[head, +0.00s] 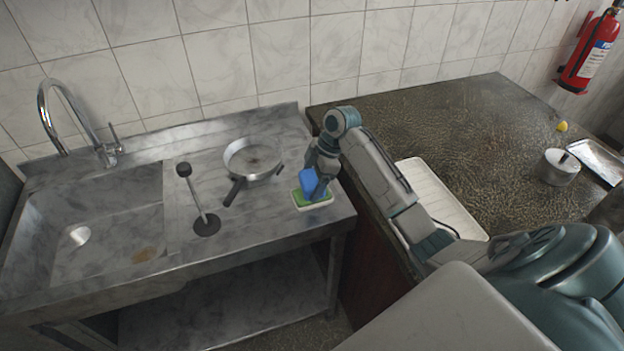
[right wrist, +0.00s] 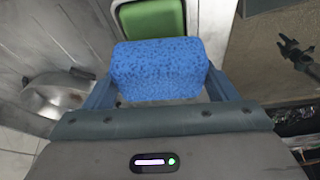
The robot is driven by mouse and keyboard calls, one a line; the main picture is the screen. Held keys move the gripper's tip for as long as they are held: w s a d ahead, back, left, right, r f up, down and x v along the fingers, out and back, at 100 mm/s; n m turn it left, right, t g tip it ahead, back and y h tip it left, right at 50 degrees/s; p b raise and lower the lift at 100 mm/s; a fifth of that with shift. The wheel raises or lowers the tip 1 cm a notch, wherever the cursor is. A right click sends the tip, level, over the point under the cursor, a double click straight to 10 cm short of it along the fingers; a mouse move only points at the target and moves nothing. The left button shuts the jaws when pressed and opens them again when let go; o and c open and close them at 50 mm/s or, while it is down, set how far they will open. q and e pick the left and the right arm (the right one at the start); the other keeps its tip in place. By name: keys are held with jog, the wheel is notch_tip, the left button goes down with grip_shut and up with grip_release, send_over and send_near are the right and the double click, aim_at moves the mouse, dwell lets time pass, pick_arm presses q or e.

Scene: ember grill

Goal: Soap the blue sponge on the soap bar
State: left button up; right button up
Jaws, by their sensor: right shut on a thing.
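The blue sponge (head: 308,182) is held by my right gripper (head: 319,180), whose fingers are shut on its two sides. In the right wrist view the sponge (right wrist: 160,70) sits between both fingers. The green soap bar (head: 302,198) lies in a pale, white-rimmed dish on the steel counter, right below the sponge. In the right wrist view the soap bar (right wrist: 152,18) shows just beyond the sponge, which hides its near end. I cannot tell whether sponge and soap touch. My left gripper is not seen in the head view.
A frying pan (head: 252,160) stands left of the soap, with a black-ended plunger-like tool (head: 206,224) beside it. The sink (head: 85,235) is at the far left. A white ribbed board (head: 440,195) lies on the dark counter (head: 460,130) at the right, with a small pot (head: 557,169).

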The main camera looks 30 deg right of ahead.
aim_at(304, 180)
dwell(0.6)
jog(key=shift+f, duration=0.55)
dwell(1.9)
notch_tip(304, 180, up, 7)
jog(key=p, duration=0.7)
dwell(0.5)
jog(key=shift+f, duration=0.1)
